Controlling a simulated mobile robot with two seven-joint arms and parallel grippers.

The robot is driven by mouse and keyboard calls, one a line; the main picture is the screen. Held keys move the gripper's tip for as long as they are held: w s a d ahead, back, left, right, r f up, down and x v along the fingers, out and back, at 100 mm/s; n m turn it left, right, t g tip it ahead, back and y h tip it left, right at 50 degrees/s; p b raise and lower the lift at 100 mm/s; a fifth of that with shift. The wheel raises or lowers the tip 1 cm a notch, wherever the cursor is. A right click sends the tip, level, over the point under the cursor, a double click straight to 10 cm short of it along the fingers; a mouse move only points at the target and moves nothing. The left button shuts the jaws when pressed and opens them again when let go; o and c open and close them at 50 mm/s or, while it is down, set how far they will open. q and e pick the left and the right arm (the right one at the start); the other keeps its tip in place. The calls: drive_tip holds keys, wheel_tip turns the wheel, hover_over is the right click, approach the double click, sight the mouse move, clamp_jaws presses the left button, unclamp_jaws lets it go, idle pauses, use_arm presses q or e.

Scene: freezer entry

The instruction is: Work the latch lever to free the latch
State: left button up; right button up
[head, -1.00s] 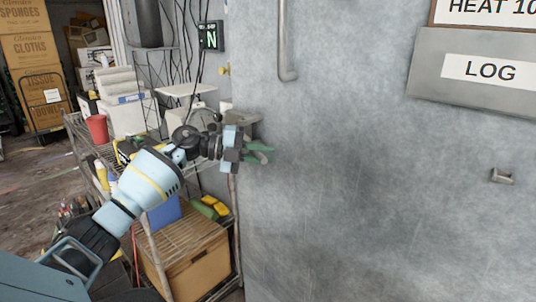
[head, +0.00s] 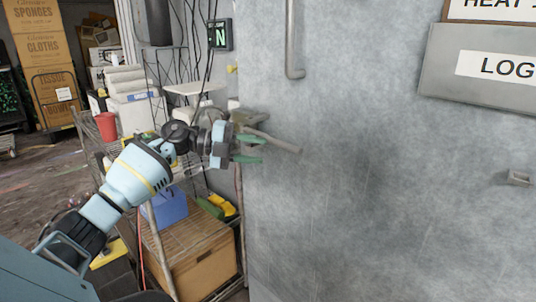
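The latch lever (head: 278,142) is a grey bar on the grey metal door. It slopes down to the right from its latch housing (head: 247,117) at the door's left edge. My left gripper (head: 256,150) is in front of the door's left edge, just below and left of the lever's free end. Its two green fingers are apart with nothing seen between them. The upper finger overlaps the lever's lower edge in the picture; I cannot tell whether they touch. My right gripper is out of view.
A vertical grey handle (head: 292,45) is on the door above the lever. A LOG holder (head: 440,62) and a small bracket (head: 518,178) are to the right. A wire shelf with a cardboard box (head: 205,265) stands left of the door. The door's lower face is clear.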

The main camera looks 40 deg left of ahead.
use_arm(q)
drive_tip(key=shift+v, duration=1.75)
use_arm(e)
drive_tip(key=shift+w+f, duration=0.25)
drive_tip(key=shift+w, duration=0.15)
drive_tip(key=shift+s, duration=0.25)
